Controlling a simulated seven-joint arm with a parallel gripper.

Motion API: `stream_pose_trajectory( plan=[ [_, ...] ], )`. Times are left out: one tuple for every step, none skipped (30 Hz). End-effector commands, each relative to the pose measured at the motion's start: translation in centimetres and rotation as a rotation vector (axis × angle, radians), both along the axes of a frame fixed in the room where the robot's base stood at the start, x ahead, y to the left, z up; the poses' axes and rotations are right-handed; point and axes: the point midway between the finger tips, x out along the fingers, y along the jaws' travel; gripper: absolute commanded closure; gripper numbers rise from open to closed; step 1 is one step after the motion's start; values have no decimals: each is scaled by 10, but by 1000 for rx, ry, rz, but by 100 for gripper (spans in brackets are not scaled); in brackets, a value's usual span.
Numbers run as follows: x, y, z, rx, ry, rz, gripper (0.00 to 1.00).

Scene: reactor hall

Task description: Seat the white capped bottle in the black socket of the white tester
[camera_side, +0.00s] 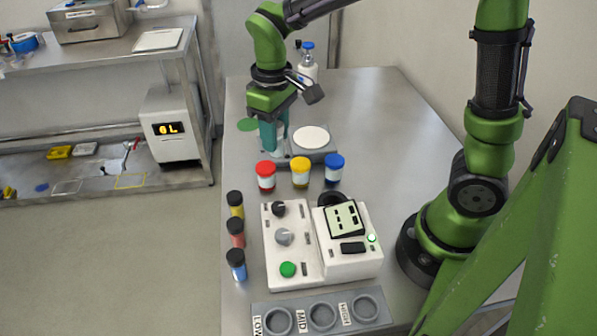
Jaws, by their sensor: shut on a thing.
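The white tester (292,262) stands on the table, with knobs, a green button and a small screen. Its black socket (331,198) shows as a dark ring at the tester's back edge, partly hidden behind the screen housing. My gripper (273,143) points down behind the row of colour-capped bottles, with its teal fingers at the grey plate's left part. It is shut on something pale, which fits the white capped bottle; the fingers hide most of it. I cannot tell whether it touches the plate.
Red-capped (266,176), yellow-capped (300,172) and blue-capped (334,169) bottles stand between my gripper and the tester. Several black-capped bottles (236,232) line the left edge. A grey rack (285,301) is in front. A bottle (308,67) stands behind. The table's back right is clear.

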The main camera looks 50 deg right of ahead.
Motion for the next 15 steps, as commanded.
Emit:
stream_pose_trajectory(
  plan=[
    [-21, -7, -2, 1, -2, -98, 97],
    [-32, -10, -5, 1, -1, -162, 97],
    [-46, -15, -9, 1, -2, -248, 97],
    [-57, -18, -13, 1, -3, -311, 97],
    [-67, -21, -17, 1, -2, -373, 97],
    [-79, -24, -22, 1, -2, -453, 97],
    [-86, -25, -26, 2, -3, -509, 97],
    [-94, -27, -30, 2, -2, -563, 97],
    [-103, -29, -35, 1, -2, -627, 97],
    [-108, -30, -38, 0, -3, -672, 97],
    [-113, -31, -42, 0, -1, -712, 97],
    [-118, -32, -46, 1, -2, -760, 97],
    [-121, -32, -48, 1, -2, -792, 97],
    [-122, -32, -50, 1, -1, -820, 97],
    [-123, -33, -51, 1, -3, -852, 97]
  ],
)
